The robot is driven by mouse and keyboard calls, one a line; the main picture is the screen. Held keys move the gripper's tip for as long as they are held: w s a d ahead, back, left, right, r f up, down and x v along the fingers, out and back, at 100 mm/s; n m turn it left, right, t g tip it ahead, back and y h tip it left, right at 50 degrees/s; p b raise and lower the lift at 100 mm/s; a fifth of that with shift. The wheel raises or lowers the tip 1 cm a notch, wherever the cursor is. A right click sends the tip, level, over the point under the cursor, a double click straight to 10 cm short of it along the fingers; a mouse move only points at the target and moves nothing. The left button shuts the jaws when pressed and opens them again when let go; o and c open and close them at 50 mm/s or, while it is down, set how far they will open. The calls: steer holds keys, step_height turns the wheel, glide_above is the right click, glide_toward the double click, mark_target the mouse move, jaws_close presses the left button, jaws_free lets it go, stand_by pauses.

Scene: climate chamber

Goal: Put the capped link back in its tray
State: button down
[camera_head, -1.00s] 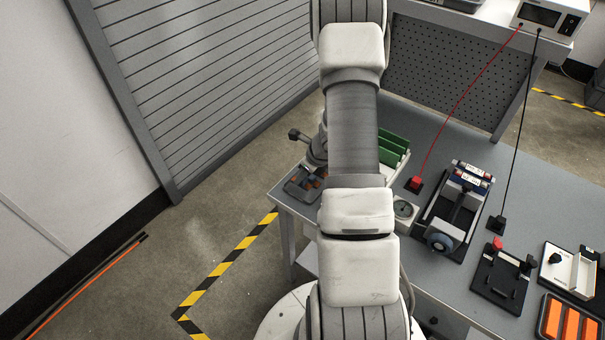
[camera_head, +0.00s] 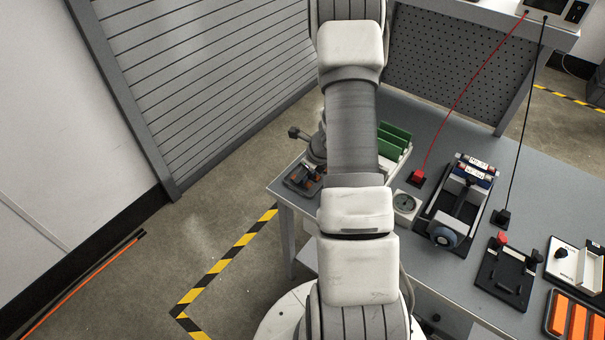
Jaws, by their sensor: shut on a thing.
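A small dark tray (camera_head: 291,184) with orange parts in it sits at the left end of the grey bench. My gripper (camera_head: 309,171) is at this tray, small and partly hidden behind my own arm. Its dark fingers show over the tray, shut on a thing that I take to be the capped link. The link itself is too small and too covered to make out. I cannot tell whether it touches the tray.
Green upright plates (camera_head: 396,139) stand right of my arm. Red and black cables rise to the shelf. An orange-slotted tray (camera_head: 574,318) lies at lower right.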

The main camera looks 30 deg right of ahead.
steer(key=shift+f+b, duration=0.55)
steer(key=shift+b, duration=0.35)
stand_by(1.4)
steer(key=shift+c, duration=1.8)
jaws_free()
steer(key=shift+r, duration=0.1)
steer(key=shift+r+p, duration=3.1)
steer(key=shift+r, duration=0.65)
